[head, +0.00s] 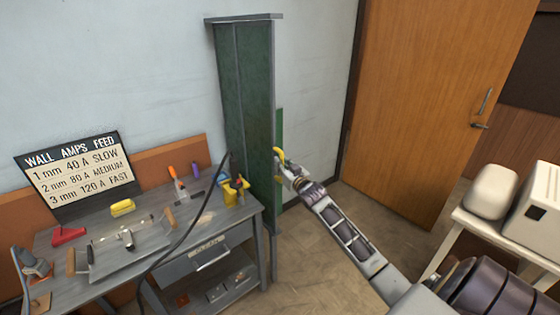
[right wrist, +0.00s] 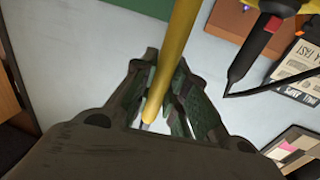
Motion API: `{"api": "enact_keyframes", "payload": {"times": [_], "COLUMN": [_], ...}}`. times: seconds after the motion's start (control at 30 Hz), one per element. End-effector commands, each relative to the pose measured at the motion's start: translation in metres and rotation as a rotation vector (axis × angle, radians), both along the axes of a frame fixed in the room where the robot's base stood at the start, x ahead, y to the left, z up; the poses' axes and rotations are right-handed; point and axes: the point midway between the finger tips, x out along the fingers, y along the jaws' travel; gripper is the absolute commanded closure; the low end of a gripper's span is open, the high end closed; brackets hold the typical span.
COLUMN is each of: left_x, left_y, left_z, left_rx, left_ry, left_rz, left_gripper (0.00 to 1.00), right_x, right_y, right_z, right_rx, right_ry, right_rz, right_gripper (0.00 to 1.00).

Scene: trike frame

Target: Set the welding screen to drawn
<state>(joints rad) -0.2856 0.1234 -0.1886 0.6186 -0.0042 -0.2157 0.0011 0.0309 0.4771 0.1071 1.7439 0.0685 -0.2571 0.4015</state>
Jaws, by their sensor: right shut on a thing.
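The welding screen (head: 248,100) is a tall dark green panel in a grey frame, standing against the wall right of the workbench. A narrow lighter green strip (head: 280,125) shows past its right edge. A yellow handle (head: 278,151) is at that right edge. My right gripper (head: 281,163) is shut on the yellow handle. In the right wrist view the yellow handle (right wrist: 182,45) runs between the two fingers (right wrist: 160,100). My left gripper is in neither view.
A workbench (head: 222,222) with tools and a frame part stands left of the screen, with a dark cable hanging in front. A sign (head: 75,172) leans behind it. A wooden door (head: 440,90) is at the right. A white table (head: 480,228) holds boxes. Floor (head: 325,255) is clear between.

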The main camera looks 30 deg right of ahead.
Motion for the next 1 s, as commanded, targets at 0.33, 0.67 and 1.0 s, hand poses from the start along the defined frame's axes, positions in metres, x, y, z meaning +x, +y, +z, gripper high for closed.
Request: {"api": "enact_keyframes", "payload": {"times": [0.33,0.67,1.0], "left_x": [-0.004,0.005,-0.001], "left_y": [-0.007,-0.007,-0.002], "left_z": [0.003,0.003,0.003], "left_rx": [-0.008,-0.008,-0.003], "left_ry": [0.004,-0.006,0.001], "left_rz": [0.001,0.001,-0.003], "left_gripper": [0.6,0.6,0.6], "right_x": [-0.004,-0.004,-0.004], "right_y": [0.0,0.0,-0.001], "right_z": [0.001,0.0,0.001], "right_rx": [0.001,0.001,0.001], "right_ry": [-0.002,-0.001,-0.002], "right_rz": [0.0,0.0,0.0], "right_gripper": [1.0,0.66,0.63]}}
